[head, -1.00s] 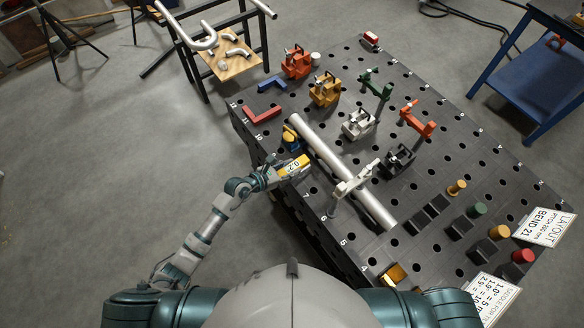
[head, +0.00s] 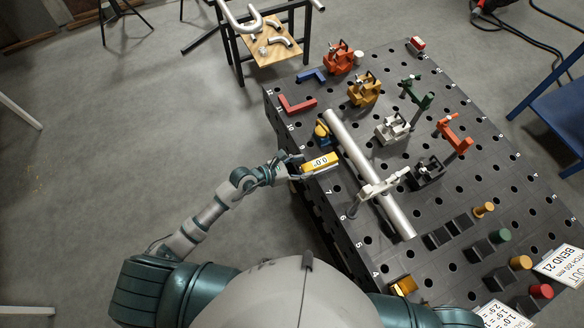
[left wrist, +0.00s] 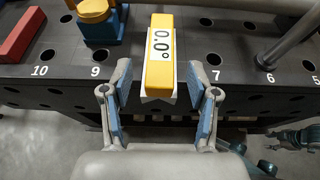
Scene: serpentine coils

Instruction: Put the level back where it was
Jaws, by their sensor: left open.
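The level is a yellow block (head: 321,163) with a white display reading 0.0. It lies at the left edge of the dark perforated table, its near end sticking out past the edge. In the left wrist view the level (left wrist: 160,62) lies between the fingertips, with a gap on each side. My left gripper (head: 294,169) is open at the level's outer end; its blue-padded fingers (left wrist: 160,80) straddle that end.
A silver pipe (head: 350,150) lies right of the level, with a grey clamp (head: 378,188) across it. A blue and yellow block (head: 322,132) stands just beyond the level. A red angle piece (head: 296,106) and several clamps lie farther back.

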